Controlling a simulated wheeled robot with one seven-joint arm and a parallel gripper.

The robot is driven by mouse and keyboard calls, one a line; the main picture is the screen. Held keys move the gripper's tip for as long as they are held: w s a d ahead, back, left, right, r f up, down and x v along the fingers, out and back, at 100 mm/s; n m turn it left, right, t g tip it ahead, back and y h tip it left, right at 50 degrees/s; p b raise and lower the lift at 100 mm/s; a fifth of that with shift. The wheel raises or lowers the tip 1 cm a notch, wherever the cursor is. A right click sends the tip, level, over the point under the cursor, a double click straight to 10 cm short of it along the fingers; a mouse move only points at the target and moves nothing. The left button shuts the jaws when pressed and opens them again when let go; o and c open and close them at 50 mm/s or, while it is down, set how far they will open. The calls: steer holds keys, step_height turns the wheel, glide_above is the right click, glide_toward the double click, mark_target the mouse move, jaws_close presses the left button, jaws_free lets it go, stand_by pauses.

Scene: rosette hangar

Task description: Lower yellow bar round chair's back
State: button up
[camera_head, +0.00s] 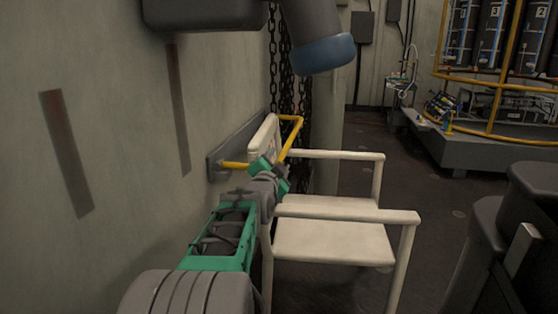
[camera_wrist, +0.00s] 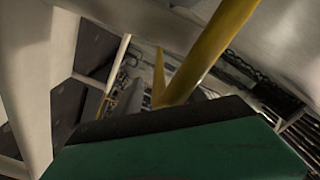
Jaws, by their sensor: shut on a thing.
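The yellow bar (camera_head: 291,141) is a U-shaped loop out from a grey wall plate (camera_head: 216,168). It sits roughly level around the top of the white chair's back (camera_head: 264,137), which stands between the bar and the wall. The chair (camera_head: 330,242) faces away from the wall. My gripper (camera_head: 277,170), with green fingers, is shut on the bar near its close corner and hides that corner. In the wrist view the bar (camera_wrist: 212,48) runs away from behind a green and black finger (camera_wrist: 190,150). The contact between fingers and bar is hidden there.
The wall (camera_head: 120,130) is close on the left. Dark chains (camera_head: 284,75) hang behind the bar. A dark bulky object (camera_head: 515,245) stands at the right front. A grey platform with yellow rails (camera_head: 470,150) is at the back right. Floor right of the chair is clear.

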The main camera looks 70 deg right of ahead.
steer(key=shift+s+a+f, duration=0.1)
steer(key=shift+f, duration=0.4)
steer(key=a+p, duration=0.2)
steer(key=a, duration=0.5)
steer(key=shift+s+a, duration=0.2)
steer(key=shift+a, duration=0.15)
steer(key=shift+a+r, duration=0.1)
steer(key=shift+a, duration=0.05)
steer(key=a+b, duration=0.2)
steer(key=a, duration=0.6)
steer(key=shift+s+a+r, duration=0.3)
steer(key=shift+r, duration=0.1)
